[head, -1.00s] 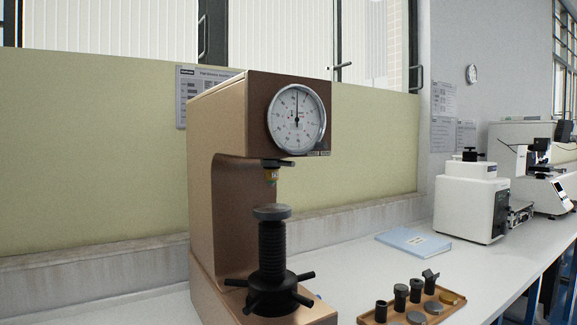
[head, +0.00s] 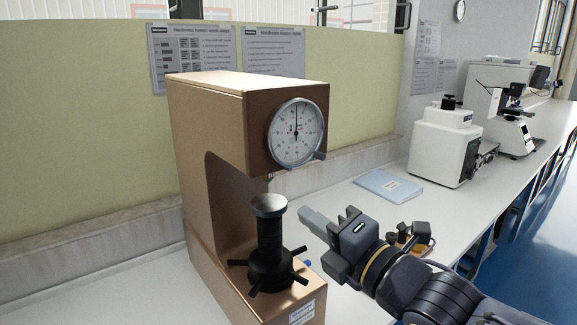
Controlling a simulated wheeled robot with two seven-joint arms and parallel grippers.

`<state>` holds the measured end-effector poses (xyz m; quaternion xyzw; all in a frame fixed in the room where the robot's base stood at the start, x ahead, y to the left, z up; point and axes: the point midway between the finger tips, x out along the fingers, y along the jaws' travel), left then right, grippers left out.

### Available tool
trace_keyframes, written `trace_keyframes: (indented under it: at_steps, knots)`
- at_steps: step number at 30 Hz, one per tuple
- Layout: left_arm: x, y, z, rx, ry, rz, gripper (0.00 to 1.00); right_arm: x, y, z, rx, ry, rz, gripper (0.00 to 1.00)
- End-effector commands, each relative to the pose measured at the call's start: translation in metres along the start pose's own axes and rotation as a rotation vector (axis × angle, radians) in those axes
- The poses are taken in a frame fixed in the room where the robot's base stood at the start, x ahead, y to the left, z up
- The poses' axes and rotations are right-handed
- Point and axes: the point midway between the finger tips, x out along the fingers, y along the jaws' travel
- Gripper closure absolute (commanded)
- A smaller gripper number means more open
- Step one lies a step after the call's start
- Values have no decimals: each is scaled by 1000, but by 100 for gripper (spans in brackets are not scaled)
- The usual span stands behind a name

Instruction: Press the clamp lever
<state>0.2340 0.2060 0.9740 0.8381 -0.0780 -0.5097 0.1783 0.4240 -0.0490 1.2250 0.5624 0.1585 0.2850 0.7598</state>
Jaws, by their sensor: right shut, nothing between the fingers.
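The bronze-coloured hardness tester (head: 205,125) stands on the bench left of centre, with a round dial (head: 296,132) on its head. A short dark lever (head: 319,156) sticks out below the dial; I cannot tell for certain that it is the clamp lever. A small blue knob (head: 308,263) shows low at the tester's right side. My right gripper (head: 307,214) is shut and empty, pointing left. In the picture it lies right of the black screw column (head: 270,235) and below the dial, apart from the dark lever. My left gripper is not in view.
The column carries a spoked handwheel (head: 270,272). A blue booklet (head: 388,186) lies on the white bench (head: 345,205). White testers (head: 440,145) stand farther right. My right arm mostly hides the small accessories at the front right.

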Motion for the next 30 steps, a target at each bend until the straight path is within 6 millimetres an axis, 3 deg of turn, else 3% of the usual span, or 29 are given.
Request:
trace_keyframes:
  at_steps: [11,17,26,30]
  knots:
    - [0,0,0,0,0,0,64,5,-1,0,4,-1,-2,100]
    - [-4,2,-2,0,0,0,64,37,-1,0,6,2,-5,100]
    - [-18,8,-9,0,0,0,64,102,0,0,5,1,-6,100]
    - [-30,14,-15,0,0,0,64,105,1,23,4,-7,-5,100]
